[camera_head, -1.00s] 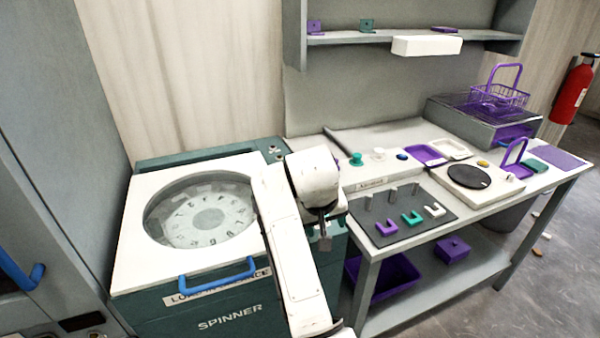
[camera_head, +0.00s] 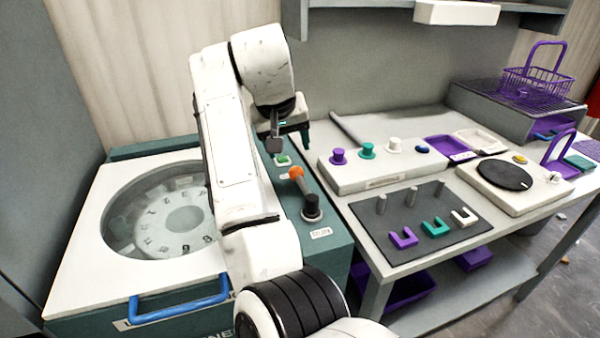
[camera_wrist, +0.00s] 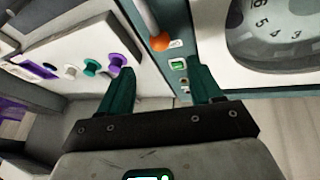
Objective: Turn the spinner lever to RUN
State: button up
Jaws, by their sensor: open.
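The spinner (camera_head: 75,255) is a teal cabinet with a white lid and a round window at the left of the head view. Its lever has a grey shaft and an orange tip (camera_head: 296,173), on a dark pivot on the teal panel right of the lid. The orange tip also shows in the wrist view (camera_wrist: 160,43), beside a small white label. My gripper (camera_head: 290,135) is over the back of this panel, with teal fingers. In the wrist view its fingers (camera_wrist: 160,85) are apart with nothing between them. The lever tip lies beyond the fingers, apart from them. The label wording is unreadable.
A green-lit switch (camera_head: 283,160) sits on the panel behind the lever. A blue handle (camera_head: 180,303) fronts the lid. The bench at right carries a white box with coloured knobs (camera_head: 367,151) and a dark peg board (camera_head: 425,255). A shelf overhangs the back.

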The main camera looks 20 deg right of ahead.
aim_at(295, 169)
jog(key=x, duration=1.1)
jog(key=shift+w, duration=0.2)
jog(key=shift+c, duration=0.2)
grip_shut()
